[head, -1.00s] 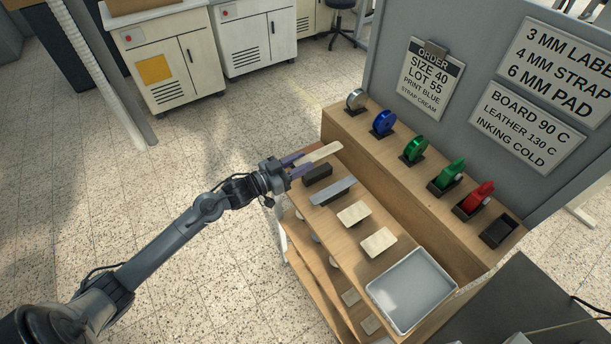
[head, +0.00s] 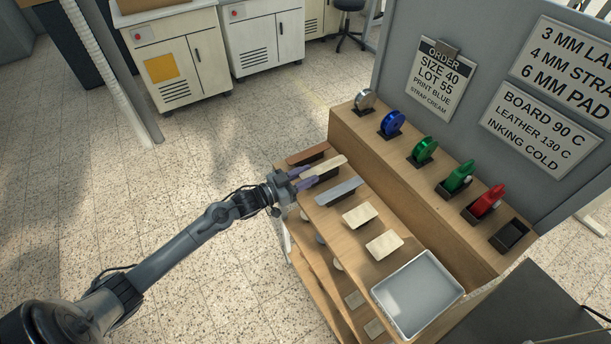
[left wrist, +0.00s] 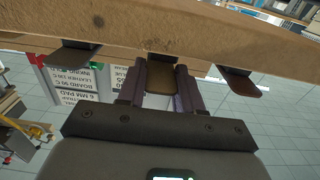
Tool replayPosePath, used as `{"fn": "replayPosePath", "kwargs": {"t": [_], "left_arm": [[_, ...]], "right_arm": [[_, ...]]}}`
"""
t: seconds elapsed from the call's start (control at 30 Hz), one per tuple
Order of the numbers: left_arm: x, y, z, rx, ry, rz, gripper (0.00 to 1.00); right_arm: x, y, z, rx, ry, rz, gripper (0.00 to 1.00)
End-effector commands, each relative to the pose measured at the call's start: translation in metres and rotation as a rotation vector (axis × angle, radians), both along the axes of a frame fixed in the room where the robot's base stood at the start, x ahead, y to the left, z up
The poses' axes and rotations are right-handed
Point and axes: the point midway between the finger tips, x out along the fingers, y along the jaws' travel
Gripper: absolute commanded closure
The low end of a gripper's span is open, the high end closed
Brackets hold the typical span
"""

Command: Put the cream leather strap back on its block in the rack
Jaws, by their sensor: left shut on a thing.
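The cream leather strap (head: 328,166) is in my left gripper (head: 310,177), which is shut on its near end at the rack's left edge. The strap lies over its dark block (head: 326,176), in line with it; I cannot tell whether it rests on it or hovers just above. In the left wrist view the strap (left wrist: 160,79) shows dark in shade between the two fingers of my left gripper (left wrist: 160,96), below the shelf edge (left wrist: 220,50). My right gripper is not in view.
A brown strap (head: 308,153) and a grey-blue strap (head: 339,191) lie close on either side. Cream pads (head: 384,245) and a grey tray (head: 455,293) are further right on the shelf. Tape rolls (head: 422,149) stand on the raised back ledge.

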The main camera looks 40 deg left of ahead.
Motion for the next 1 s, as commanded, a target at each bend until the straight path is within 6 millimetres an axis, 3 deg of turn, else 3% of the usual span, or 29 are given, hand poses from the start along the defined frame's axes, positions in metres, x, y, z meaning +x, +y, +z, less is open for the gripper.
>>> {"fn": "replayPosePath", "kwargs": {"t": [0.43,0.47,0.6,1.0], "left_arm": [[0.0000,-0.0003,-0.0101,0.000,0.000,-0.001,0.98],[0.0000,-0.0004,-0.0102,0.000,0.000,-0.001,0.62],[0.0000,-0.0003,-0.0101,0.000,0.000,-0.001,0.41],[-0.0001,-0.0003,-0.0049,0.000,-0.001,-0.001,0.40]], "right_arm": [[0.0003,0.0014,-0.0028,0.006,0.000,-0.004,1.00],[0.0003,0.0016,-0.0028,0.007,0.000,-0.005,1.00],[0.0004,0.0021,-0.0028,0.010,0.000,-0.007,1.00],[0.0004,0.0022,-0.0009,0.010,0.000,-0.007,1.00]]}}
